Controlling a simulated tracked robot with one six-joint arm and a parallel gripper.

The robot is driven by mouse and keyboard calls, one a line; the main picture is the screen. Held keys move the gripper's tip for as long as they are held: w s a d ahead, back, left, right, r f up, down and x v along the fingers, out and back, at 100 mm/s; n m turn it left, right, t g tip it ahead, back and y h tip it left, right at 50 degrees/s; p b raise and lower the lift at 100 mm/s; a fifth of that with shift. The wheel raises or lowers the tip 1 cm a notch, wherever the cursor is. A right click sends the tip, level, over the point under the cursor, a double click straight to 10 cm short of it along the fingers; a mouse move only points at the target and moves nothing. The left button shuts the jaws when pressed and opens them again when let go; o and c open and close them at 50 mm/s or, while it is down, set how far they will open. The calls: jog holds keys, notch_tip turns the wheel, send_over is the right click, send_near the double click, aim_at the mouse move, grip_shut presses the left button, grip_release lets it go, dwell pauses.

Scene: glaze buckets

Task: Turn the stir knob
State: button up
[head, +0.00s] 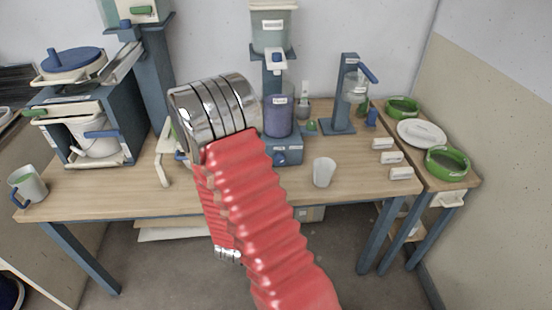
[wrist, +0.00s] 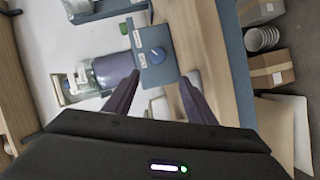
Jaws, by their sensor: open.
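The stir knob is a round blue knob (head: 281,159) on the front of a blue-grey stirrer base (head: 291,148) on the table. In the wrist view the knob (wrist: 157,54) sits on the base's labelled face, with the view turned sideways. A clear jar of purple-blue glaze (head: 278,118) stands on the base. My gripper (wrist: 160,79) is open and empty. In the wrist view its two dark fingers point towards the base, one on each side of the knob's line, and the knob appears beyond the tips, apart from them. In the head view my arm hides the gripper.
A white cup (head: 324,172) stands right of the base. White labelled blocks (head: 391,158) and a blue pump stand (head: 341,112) are farther right. A dispenser (head: 272,30) hangs above the jar. Boxes (wrist: 271,68) lie below the table edge. The table front near the cup is clear.

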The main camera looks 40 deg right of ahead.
jog(key=w+a+r+m+t+y, duration=0.1)
jog(key=w+a+r+y, duration=0.35)
jog(key=a, duration=0.25)
jog(key=w+a+r+m+t+y, duration=0.1)
jog(key=w+a+r+y, duration=0.3)
jog(key=a, duration=0.3)
jog(key=s+a+r+g+y, duration=0.1)
jog(key=s+a+r+y, duration=0.3)
jog(key=s+a+r, duration=0.35)
jog(key=s+a+r+g, duration=0.1)
jog(key=s+r+g, duration=0.1)
jog(key=s, duration=0.7)
jog(key=s+a+r+m+g, duration=0.1)
jog(key=s+r, duration=0.3)
jog(key=s, duration=0.5)
jog(key=shift+s+a+r+g+y, duration=0.15)
jog(key=shift+s+a+g+y, duration=0.15)
jog(key=shift+g, duration=0.4)
